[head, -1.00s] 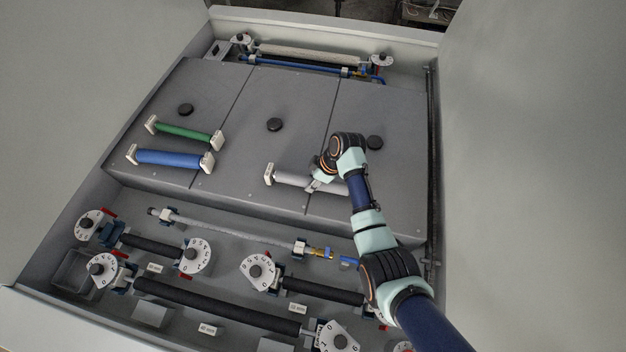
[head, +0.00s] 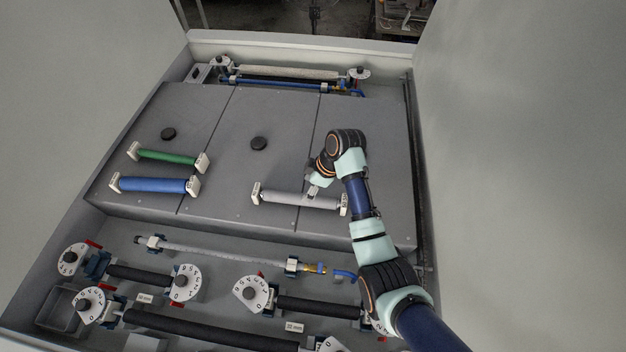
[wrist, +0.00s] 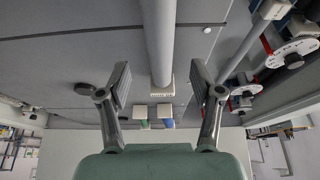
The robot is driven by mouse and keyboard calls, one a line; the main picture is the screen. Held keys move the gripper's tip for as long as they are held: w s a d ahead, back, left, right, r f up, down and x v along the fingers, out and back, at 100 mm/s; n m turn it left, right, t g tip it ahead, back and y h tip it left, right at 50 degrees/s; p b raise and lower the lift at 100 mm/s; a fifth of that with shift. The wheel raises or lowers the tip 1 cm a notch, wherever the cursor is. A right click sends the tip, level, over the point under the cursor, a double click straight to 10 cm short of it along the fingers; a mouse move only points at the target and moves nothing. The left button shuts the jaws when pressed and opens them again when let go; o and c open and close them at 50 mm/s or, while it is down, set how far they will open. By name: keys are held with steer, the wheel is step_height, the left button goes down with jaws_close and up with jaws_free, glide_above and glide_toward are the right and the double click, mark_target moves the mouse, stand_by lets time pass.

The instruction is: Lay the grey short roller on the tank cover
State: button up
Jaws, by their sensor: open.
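The grey short roller (head: 300,200) lies on the grey tank cover (head: 235,195), near its front edge and right of the middle, with a white block at each end. My gripper (head: 313,188) is just above it in the head view. In the wrist view my gripper (wrist: 160,82) is open, with one finger on each side of the roller (wrist: 160,40) and a clear gap to each. One white end block of the roller shows between the fingers. I cannot tell the exact height of the fingertips above the cover.
A green roller (head: 168,155) and a blue roller (head: 153,185) lie on the left of the cover. Black knobs (head: 259,143) stand up from it. In front is a bay with black rollers (head: 205,328) and numbered white dials (head: 186,282). Grey side walls flank the tank.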

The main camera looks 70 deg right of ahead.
steer(key=v, duration=0.4)
steer(key=shift+s+r, duration=0.15)
steer(key=shift+r, duration=0.15)
steer(key=w+a+r+t+h, duration=0.1)
steer(key=w+a+r, duration=0.3)
steer(key=a, duration=0.5)
steer(key=w+a+r+t, duration=0.1)
steer(key=w+a+t, duration=0.1)
steer(key=w+a, duration=0.55)
steer(key=w+a+r+t+h, duration=0.1)
steer(key=w+a+r, duration=0.2)
steer(key=a, duration=0.7)
steer(key=s+a+r+m+t, duration=0.1)
steer(key=a+r, duration=0.3)
steer(key=a, duration=0.4)
steer(key=s+a+r+m+t+y, duration=0.1)
steer(key=s+a+r+t, duration=0.1)
steer(key=a+r, duration=0.3)
steer(key=a+t, duration=0.1)
steer(key=a, duration=0.2)
steer(key=shift+s+a+r, duration=0.15)
steer(key=shift+a+r, duration=0.05)
steer(key=shift+a, duration=0.1)
